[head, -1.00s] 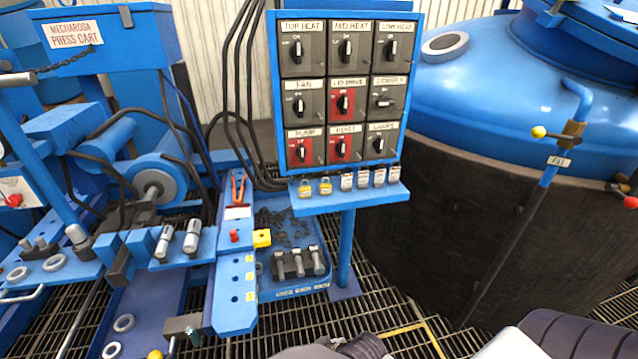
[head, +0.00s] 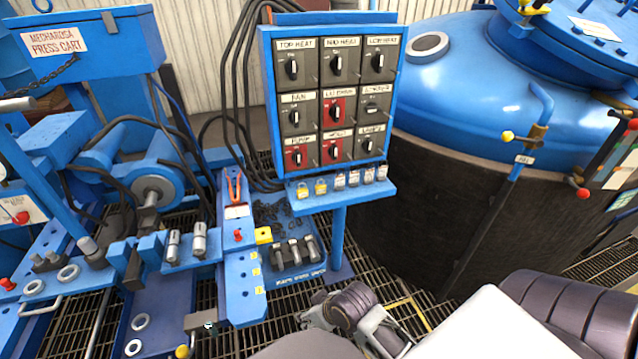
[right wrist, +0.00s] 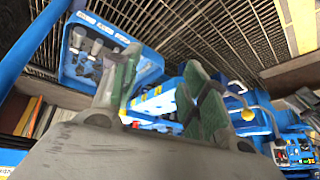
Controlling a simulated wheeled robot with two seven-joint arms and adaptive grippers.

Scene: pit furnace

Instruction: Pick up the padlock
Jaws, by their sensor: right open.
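Two yellow padlocks (head: 303,189) (head: 321,186) sit side by side at the left end of a blue shelf (head: 335,198) under the switch panel. Several small white-and-red pieces (head: 353,179), too small to tell whether they are padlocks, line the rest of the shelf. My right gripper (right wrist: 160,88) is open in the right wrist view, its two green-padded fingers apart with nothing held between them. Parts of my arm show at the bottom of the head view, well below the shelf. My left gripper is not seen.
The switch panel (head: 332,98) stands right above the shelf, with black cables at its left. A large blue-lidded vessel (head: 450,90) is at the right. A blue press cart (head: 110,60) fills the left. A blue tray (head: 290,277) lies below the shelf.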

